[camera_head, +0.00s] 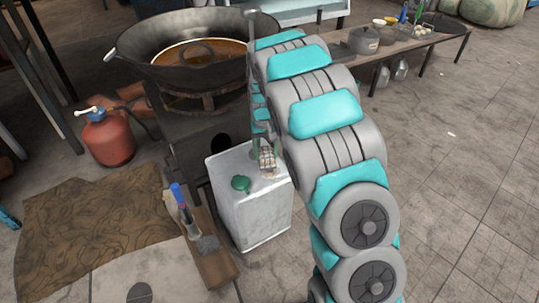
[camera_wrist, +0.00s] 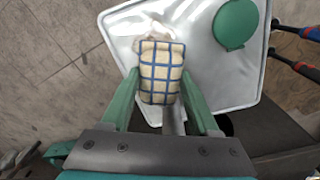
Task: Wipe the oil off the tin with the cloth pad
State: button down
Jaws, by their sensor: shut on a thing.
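The tin (camera_head: 255,215) is a pale metal can with a green cap (camera_head: 240,184), standing upright on the floor. In the wrist view its top (camera_wrist: 207,75) fills the upper middle, with the cap (camera_wrist: 235,24) at right. The cloth pad (camera_head: 267,160) is cream with blue checks; it also shows in the wrist view (camera_wrist: 160,72). My gripper (camera_wrist: 161,82) is shut on the pad, one green finger on each side. The pad is over the tin's top, apparently touching it. A faint brownish smear (camera_wrist: 150,28) shows just beyond the pad; whether it is oil is unclear.
A large wok (camera_head: 185,50) on a stove stands behind the tin. A red gas cylinder (camera_head: 108,138) is at left. Tools (camera_head: 190,213) lie on a plank left of the tin. A low bench (camera_head: 420,45) holds a pot. Floor at right is clear.

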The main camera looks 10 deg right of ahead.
aim_at(266, 152)
jog(key=shift+w+r, duration=0.15)
jog(key=shift+s+d+r+b, duration=0.1)
jog(key=shift+s+d, duration=0.3)
jog(key=shift+s, duration=0.85)
jog(key=shift+s+d+r+b, duration=0.15)
jog(key=shift+s+d, duration=0.25)
jog(key=shift+s, duration=0.85)
jog(key=shift+s+d+f+b, duration=0.1)
jog(key=shift+s+d, duration=0.3)
jog(key=shift+s, duration=0.85)
jog(key=shift+r, duration=0.15)
jog(key=shift+w+a+r+p, duration=0.1)
jog(key=shift+w+a+p, duration=0.25)
jog(key=shift+w, duration=0.9)
jog(key=shift+w+a+r+p, duration=0.15)
jog(key=shift+w+a, duration=0.3)
jog(key=shift+w, duration=0.8)
jog(key=shift+w+a+f+p, duration=0.1)
jog(key=shift+w+a+p, duration=0.3)
jog(key=shift+w, duration=0.85)
jog(key=shift+r, duration=0.2)
jog(key=shift+r+p, duration=0.7)
jog(key=shift+r, duration=2.25)
